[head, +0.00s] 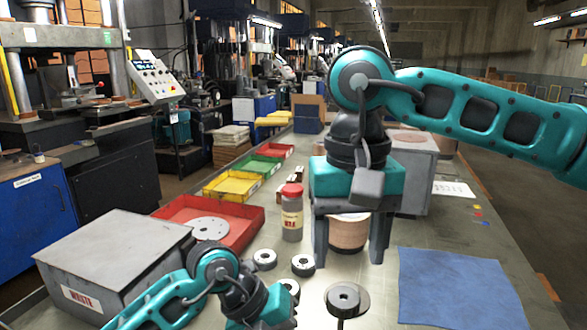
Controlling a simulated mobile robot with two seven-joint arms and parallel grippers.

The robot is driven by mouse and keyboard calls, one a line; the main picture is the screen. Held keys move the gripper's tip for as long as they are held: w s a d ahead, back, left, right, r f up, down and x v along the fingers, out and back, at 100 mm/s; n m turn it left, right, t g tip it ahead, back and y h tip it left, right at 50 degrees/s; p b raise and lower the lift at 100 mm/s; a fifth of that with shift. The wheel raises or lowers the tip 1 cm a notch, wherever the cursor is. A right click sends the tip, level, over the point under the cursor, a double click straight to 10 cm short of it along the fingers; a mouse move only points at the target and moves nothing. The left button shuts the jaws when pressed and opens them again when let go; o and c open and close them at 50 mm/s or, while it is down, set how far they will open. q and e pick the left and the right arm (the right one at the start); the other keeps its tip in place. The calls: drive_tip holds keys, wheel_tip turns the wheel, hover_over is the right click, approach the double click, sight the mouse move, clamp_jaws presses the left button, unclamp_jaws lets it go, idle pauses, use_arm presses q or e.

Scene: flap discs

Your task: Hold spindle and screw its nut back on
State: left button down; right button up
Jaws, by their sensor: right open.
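A dark round piece with a lighter ring and a hole on top (346,299) stands at the bottom centre; it looks like the spindle, but I cannot tell the nut apart. Several small grey-and-black ring-shaped pieces lie left of it, one of them here (303,265). My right gripper (350,258) points down above and behind the round piece, open, its two fingers apart. A brown cylindrical stack (348,232) shows between them; I see no contact. My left gripper (262,312) is low at the bottom edge, left of the round piece; its fingertips are not clearly visible.
A red-capped jar (292,218) stands left of my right gripper. Red (172,210), yellow (231,187) and green trays line the left side. A grey WASTE box (110,245) is at the left. A blue cloth (450,285) lies flat at the right.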

use_arm(q)
drive_tip(key=shift+f, duration=0.8)
idle(0.9)
